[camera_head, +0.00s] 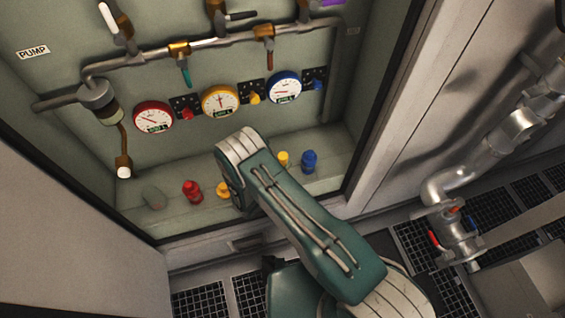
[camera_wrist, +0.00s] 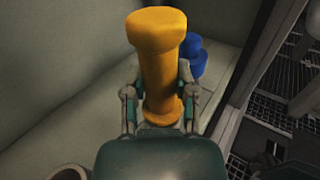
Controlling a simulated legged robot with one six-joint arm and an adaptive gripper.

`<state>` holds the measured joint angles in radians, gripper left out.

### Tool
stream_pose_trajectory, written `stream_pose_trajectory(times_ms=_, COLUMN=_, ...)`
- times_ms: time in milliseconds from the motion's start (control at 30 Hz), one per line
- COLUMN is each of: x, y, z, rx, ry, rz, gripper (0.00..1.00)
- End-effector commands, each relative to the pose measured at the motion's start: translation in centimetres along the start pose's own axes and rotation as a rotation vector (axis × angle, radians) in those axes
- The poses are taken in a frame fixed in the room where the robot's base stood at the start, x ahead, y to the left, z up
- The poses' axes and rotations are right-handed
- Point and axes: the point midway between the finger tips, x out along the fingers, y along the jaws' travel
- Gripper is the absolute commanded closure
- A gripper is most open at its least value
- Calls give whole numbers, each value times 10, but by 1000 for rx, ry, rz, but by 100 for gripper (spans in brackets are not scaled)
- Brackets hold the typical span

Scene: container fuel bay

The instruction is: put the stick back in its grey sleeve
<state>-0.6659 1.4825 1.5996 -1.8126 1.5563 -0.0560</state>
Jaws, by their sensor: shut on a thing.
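In the wrist view my gripper (camera_wrist: 160,105) is shut on a yellow piece (camera_wrist: 160,68) with a wide cap and a flange lower down. No other stick shows clearly. In the head view my arm hides the gripper. Yellow parts show left of the arm (camera_head: 222,190) and right of it (camera_head: 283,159); I cannot tell whether they are one thing. A pale grey ring (camera_wrist: 70,173), cut off at the lower left of the wrist view, may be the sleeve. A dull grey oval (camera_head: 153,196) lies at the bay's left; I cannot tell what it is.
A red piece (camera_head: 192,191) and a blue piece (camera_head: 309,161) stand on the bay's ledge; the blue one also shows behind the yellow piece in the wrist view (camera_wrist: 196,58). Gauges (camera_head: 220,102) and a pipe (camera_head: 215,42) line the back wall. A frame (camera_head: 385,110) bounds the right side.

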Motion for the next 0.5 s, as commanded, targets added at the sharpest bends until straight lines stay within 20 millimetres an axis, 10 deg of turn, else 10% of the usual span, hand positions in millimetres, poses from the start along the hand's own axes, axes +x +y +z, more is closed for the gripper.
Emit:
stream_pose_trajectory(times_ms=167, x=0, y=0, z=-10, rx=-1, ry=0, rz=0, gripper=100)
stream_pose_trajectory(times_ms=200, x=0, y=0, z=-9, rx=0, ry=0, rz=0, gripper=46)
stream_pose_trajectory(times_ms=267, x=0, y=0, z=-9, rx=0, ry=0, rz=0, gripper=24)
stream_pose_trajectory(times_ms=500, x=0, y=0, z=-9, rx=-1, ry=0, rz=0, gripper=24)
